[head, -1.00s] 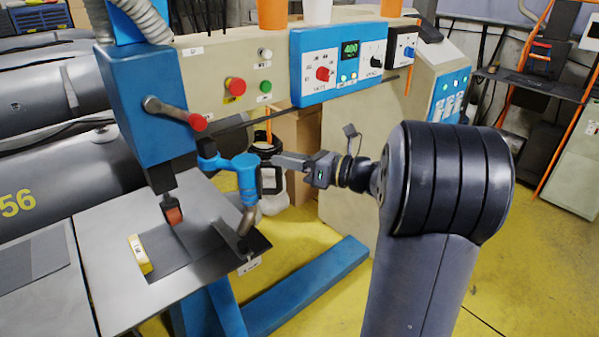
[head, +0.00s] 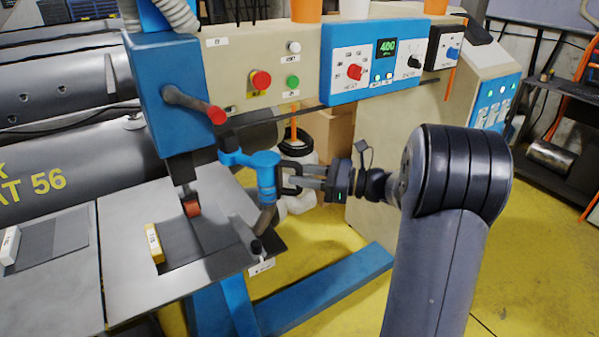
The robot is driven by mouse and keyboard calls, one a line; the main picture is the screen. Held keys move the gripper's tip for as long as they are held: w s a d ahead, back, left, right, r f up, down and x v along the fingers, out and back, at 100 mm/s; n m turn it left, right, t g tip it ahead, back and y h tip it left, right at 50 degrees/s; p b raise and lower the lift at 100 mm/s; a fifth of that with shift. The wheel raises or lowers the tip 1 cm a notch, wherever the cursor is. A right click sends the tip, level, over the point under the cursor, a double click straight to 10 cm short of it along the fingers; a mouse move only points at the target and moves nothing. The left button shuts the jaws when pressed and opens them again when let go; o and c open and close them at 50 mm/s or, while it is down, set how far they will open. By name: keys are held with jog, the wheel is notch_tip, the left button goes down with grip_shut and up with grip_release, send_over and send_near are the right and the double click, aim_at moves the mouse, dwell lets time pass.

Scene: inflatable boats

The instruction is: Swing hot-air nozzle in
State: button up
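The hot-air nozzle (head: 266,218) is a metal tube hanging under a blue swing arm (head: 265,172), in the head view. Its lower end is over the right edge of the metal worktable (head: 140,235), right of the red-brown roller (head: 191,204). A black loop handle (head: 291,188) sits on the right side of the swing arm. My gripper (head: 303,178) reaches in from the right. Its grey fingers are at this handle and overlap it in the picture. I cannot tell whether they are closed on it.
A blue press head (head: 168,95) with a red-knobbed lever (head: 215,114) stands above the table. The control panel (head: 375,57) is behind, reading 400. A yellow block (head: 154,243) lies on the table. A blue floor beam (head: 325,290) crosses the yellow floor.

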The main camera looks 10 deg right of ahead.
jog(key=shift+w+a, duration=0.3)
jog(key=shift+a, duration=0.25)
grip_shut()
